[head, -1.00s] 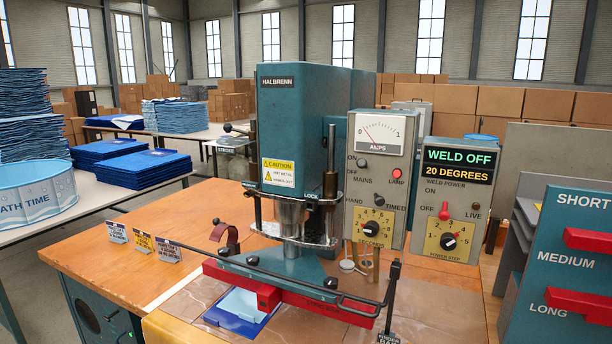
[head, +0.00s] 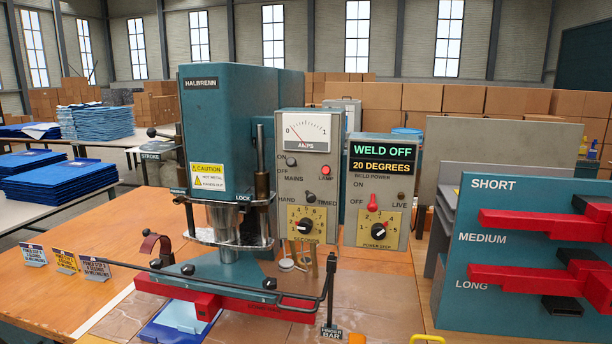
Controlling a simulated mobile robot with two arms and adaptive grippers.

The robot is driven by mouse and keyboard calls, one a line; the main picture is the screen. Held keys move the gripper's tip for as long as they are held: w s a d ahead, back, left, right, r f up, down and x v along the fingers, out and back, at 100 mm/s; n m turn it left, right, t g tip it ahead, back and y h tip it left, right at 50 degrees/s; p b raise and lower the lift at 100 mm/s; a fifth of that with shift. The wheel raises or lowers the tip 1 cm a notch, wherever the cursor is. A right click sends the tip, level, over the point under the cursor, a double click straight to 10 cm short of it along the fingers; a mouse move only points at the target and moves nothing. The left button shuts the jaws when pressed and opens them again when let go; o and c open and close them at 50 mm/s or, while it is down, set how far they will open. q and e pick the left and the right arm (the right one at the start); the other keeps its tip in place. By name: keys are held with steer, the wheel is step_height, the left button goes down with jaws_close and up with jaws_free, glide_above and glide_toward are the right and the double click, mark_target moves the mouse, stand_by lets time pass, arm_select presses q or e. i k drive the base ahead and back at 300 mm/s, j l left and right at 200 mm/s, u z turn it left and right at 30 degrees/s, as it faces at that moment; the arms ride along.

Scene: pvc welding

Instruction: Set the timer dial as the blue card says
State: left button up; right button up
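In the head view the timer dial (head: 304,225) is a black knob on a yellow numbered plate, low on the grey panel under the amps meter. Its exact setting is too small to read. The cards stand in a row on the orange bench at the left: a blue-topped card (head: 34,255), a yellow card (head: 64,261) and a grey card (head: 95,268). The blue card's print is too small to read surely. Neither of my grippers is in view.
The teal Halbrenn press (head: 228,125) stands beside the panel. The hand/timed switch (head: 311,198) is above the dial. The display (head: 382,158) reads WELD OFF, 20 DEGREES, above the power step dial (head: 379,229). A long bar (head: 220,275) crosses in front. A teal rack (head: 460,245) holds red tools at right.

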mark_target(304, 227)
steer(key=j+u, duration=0.2)
steer(key=j, duration=0.25)
steer(key=i+j+u, duration=0.1)
steer(key=j+u, duration=0.15)
steer(key=j, duration=0.2)
steer(key=i+j+u, duration=0.2)
steer(key=j, duration=0.2)
steer(key=i+j+u, duration=0.2)
steer(key=j, duration=0.2)
steer(key=j+u, duration=0.25)
steer(key=j, duration=0.15)
steer(key=z, duration=1.95)
steer(key=j, duration=0.1)
